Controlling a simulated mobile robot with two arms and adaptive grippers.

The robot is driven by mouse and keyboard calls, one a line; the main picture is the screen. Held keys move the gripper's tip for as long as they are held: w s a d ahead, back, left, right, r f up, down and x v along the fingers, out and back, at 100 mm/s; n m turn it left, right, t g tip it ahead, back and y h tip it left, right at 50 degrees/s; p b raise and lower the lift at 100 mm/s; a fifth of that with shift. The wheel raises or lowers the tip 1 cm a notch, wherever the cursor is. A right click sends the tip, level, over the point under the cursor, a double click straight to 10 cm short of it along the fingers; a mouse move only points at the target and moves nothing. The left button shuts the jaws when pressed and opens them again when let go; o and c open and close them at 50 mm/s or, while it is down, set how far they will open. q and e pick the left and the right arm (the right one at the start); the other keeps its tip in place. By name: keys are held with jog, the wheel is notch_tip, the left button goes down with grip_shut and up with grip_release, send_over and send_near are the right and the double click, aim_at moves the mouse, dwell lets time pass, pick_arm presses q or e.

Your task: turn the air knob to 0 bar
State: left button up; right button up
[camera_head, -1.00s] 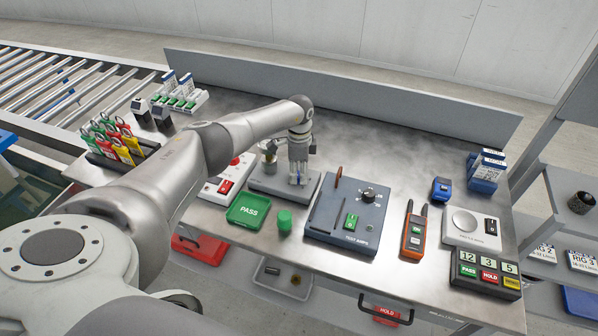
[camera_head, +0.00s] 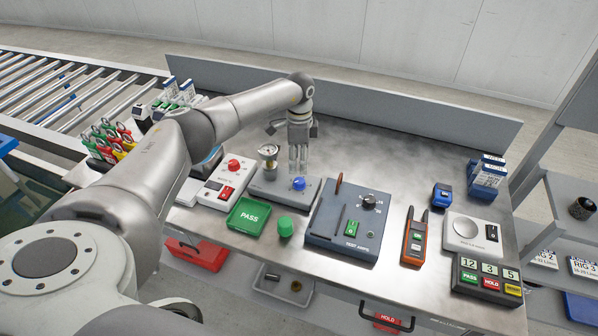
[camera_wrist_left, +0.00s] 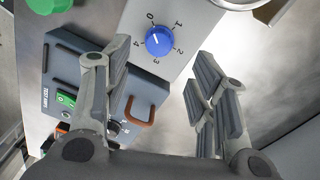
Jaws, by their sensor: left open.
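The blue air knob (camera_head: 299,184) sits on a grey panel (camera_head: 263,187) on the steel bench. In the left wrist view the knob (camera_wrist_left: 158,40) has a printed scale from 0 to 4 around it; I cannot tell for sure which number its small pale mark faces. A round gauge (camera_head: 268,151) stands at the panel's back left, its reading too small to make out. My left gripper (camera_head: 298,168) points down just above and behind the knob, open and empty. In the wrist view its fingers (camera_wrist_left: 160,75) are spread wide, apart from the knob. My right gripper is out of view.
A dark blue tester box (camera_head: 325,225) stands right of the panel, and a white box with a red knob (camera_head: 233,165) stands left. A green PASS tray (camera_head: 249,215) and a green cap (camera_head: 285,227) lie in front. The bench behind is mostly clear.

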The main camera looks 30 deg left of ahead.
pick_arm(q)
jog(key=shift+w+a+r, duration=0.1)
jog(key=shift+r, duration=2.05)
